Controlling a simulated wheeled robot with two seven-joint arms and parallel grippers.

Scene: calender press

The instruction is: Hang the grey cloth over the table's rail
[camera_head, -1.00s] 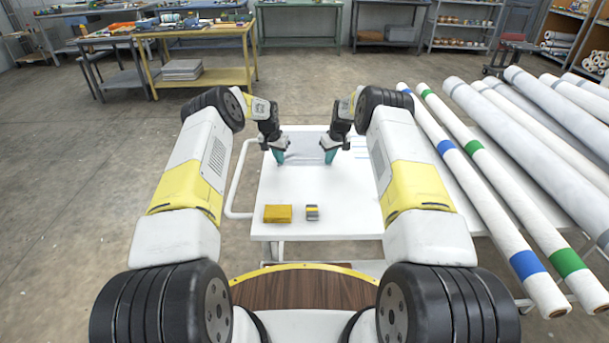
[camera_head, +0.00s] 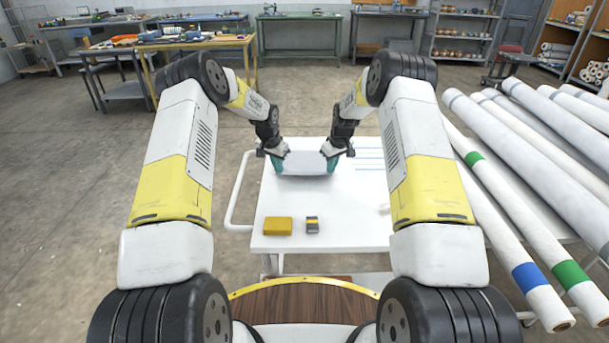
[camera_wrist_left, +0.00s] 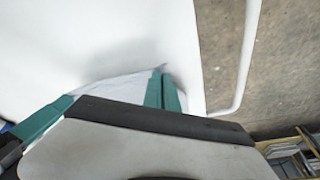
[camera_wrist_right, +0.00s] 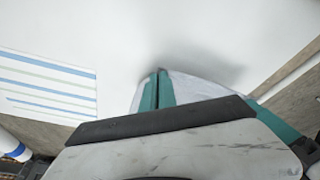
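The grey cloth (camera_head: 304,164) is stretched between my two grippers above the far part of the white table (camera_head: 345,215), with a shadow under it. My left gripper (camera_head: 276,163) is shut on its left end; in the left wrist view its teal fingers (camera_wrist_left: 162,90) are close together beside the cloth (camera_wrist_left: 115,88). My right gripper (camera_head: 332,163) is shut on its right end; its fingers (camera_wrist_right: 157,90) are together at the cloth (camera_wrist_right: 195,88) in the right wrist view. The table's white tubular rail (camera_head: 238,190) runs along the left side, empty, and shows in the left wrist view (camera_wrist_left: 248,60).
A yellow block (camera_head: 278,226) and a small grey-and-yellow item (camera_head: 312,225) lie near the table's front. A striped sheet (camera_head: 369,160) lies at its far right. Long white rolls (camera_head: 520,190) crowd the right side. Open floor lies left of the rail.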

